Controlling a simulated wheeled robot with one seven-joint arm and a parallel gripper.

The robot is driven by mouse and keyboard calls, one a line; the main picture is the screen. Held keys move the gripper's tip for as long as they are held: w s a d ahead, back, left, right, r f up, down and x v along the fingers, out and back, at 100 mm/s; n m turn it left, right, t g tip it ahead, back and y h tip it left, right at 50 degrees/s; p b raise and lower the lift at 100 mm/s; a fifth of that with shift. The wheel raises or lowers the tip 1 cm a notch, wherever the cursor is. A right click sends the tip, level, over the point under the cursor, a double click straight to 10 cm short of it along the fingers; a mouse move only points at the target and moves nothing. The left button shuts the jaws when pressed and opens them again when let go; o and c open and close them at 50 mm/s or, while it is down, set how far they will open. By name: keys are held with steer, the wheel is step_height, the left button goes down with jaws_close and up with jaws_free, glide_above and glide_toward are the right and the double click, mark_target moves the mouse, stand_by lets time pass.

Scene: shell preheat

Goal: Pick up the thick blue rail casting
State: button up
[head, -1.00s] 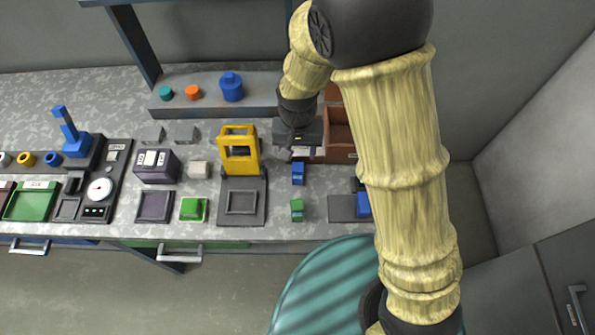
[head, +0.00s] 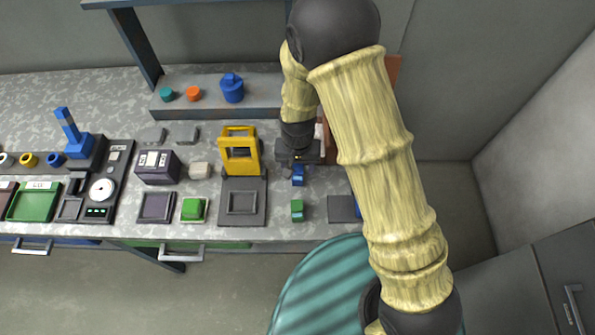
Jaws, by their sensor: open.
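A small blue casting (head: 298,176) sits on the grey speckled bench, just behind a similar green casting (head: 297,210). I take the blue one for the rail casting; its thickness is hard to judge from here. My gripper (head: 299,162) points down over the back part of the blue casting and hides that part. The jaws are open. The fingertips are small and dark, so I cannot tell whether they reach around the casting or stay above it.
A yellow frame press (head: 239,152) stands close to the left of my gripper. A raised shelf (head: 215,112) carries a blue container (head: 232,89). A dark flat plate (head: 342,208) lies at the right, and a brown bin behind is mostly hidden by my arm.

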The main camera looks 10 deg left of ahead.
mark_target(298, 167)
steer(key=shift+f, duration=0.8)
jaws_close()
steer(key=shift+r, duration=0.15)
step_height(298, 167, up, 10)
steer(key=shift+f+b, duration=0.1)
steer(key=shift+b, duration=0.3)
stand_by(0.4)
